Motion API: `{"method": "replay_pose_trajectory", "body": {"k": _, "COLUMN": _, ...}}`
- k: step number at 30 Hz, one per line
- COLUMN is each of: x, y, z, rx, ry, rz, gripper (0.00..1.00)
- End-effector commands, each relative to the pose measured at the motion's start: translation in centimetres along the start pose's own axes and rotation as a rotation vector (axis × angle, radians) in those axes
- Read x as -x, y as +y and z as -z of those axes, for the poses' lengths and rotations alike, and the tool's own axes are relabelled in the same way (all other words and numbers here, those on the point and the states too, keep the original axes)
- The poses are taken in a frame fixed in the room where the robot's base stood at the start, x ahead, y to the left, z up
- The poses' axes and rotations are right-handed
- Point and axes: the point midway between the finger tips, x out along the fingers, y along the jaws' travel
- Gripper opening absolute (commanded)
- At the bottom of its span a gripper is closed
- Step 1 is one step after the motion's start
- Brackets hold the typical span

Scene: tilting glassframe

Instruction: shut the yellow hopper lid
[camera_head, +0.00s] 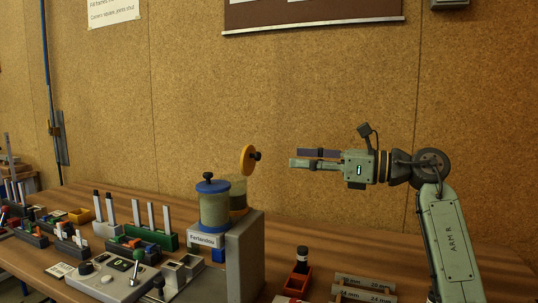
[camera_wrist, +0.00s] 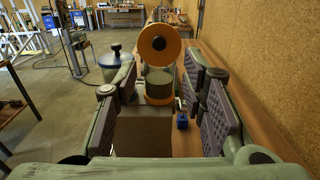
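The yellow hopper lid (camera_head: 247,158) is a round yellow-orange disc with a dark knob. It stands tipped up on edge above its hopper (camera_head: 238,192), so the lid is open. In the wrist view the lid (camera_wrist: 172,56) faces me, with its knob at the centre and the clear hopper body (camera_wrist: 158,82) below it. My gripper (camera_head: 293,158) is to the right of the lid at about its height, pointing left at it. The fingers, also in the wrist view (camera_wrist: 160,76), are spread wide with nothing between them. They look apart from the lid.
A blue-lidded hopper (camera_head: 213,206) stands close beside it, its lid down. A grey housing (camera_head: 245,255) is in front. Racks, coloured blocks and a control box (camera_head: 114,279) fill the bench's left. A dark bottle (camera_head: 299,267) and labelled tray (camera_head: 365,289) stand right. A cork wall is behind.

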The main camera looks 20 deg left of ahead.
Motion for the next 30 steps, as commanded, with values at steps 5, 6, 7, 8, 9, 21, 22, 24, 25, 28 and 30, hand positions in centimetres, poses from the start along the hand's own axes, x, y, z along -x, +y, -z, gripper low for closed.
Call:
{"method": "replay_pose_trajectory", "body": {"k": 5, "x": -3.7, "y": 0.1, "z": -0.3, "rx": -0.002, "ry": -0.002, "rz": -0.006, "gripper": 0.38}}
{"method": "replay_pose_trajectory", "body": {"k": 6, "x": -4.5, "y": 0.1, "z": -0.3, "rx": -0.002, "ry": -0.001, "rz": -0.006, "gripper": 0.38}}
{"method": "replay_pose_trajectory", "body": {"k": 7, "x": -5.0, "y": 0.1, "z": -0.3, "rx": -0.002, "ry": 0.0, "rz": -0.005, "gripper": 0.38}}
{"method": "replay_pose_trajectory", "body": {"k": 8, "x": -5.6, "y": 0.1, "z": -0.3, "rx": -0.002, "ry": -0.001, "rz": -0.005, "gripper": 0.38}}
{"method": "replay_pose_trajectory", "body": {"k": 9, "x": -6.2, "y": 0.1, "z": -0.3, "rx": -0.002, "ry": -0.002, "rz": -0.005, "gripper": 0.38}}
{"method": "replay_pose_trajectory", "body": {"k": 21, "x": -9.0, "y": 0.1, "z": -0.1, "rx": -0.001, "ry": -0.002, "rz": -0.002, "gripper": 0.38}}
{"method": "replay_pose_trajectory", "body": {"k": 22, "x": -9.0, "y": 0.1, "z": -0.1, "rx": -0.001, "ry": -0.002, "rz": -0.002, "gripper": 0.38}}
{"method": "replay_pose_trajectory", "body": {"k": 24, "x": -9.0, "y": 0.1, "z": -0.1, "rx": -0.001, "ry": -0.002, "rz": -0.002, "gripper": 0.38}}
{"method": "replay_pose_trajectory", "body": {"k": 25, "x": -9.0, "y": 0.1, "z": -0.1, "rx": -0.001, "ry": -0.002, "rz": -0.002, "gripper": 0.38}}
{"method": "replay_pose_trajectory", "body": {"k": 28, "x": -9.0, "y": 0.1, "z": -0.1, "rx": -0.001, "ry": -0.002, "rz": -0.002, "gripper": 0.34}}
{"method": "replay_pose_trajectory", "body": {"k": 30, "x": -9.0, "y": 0.1, "z": -0.1, "rx": -0.001, "ry": -0.002, "rz": -0.002, "gripper": 0.29}}
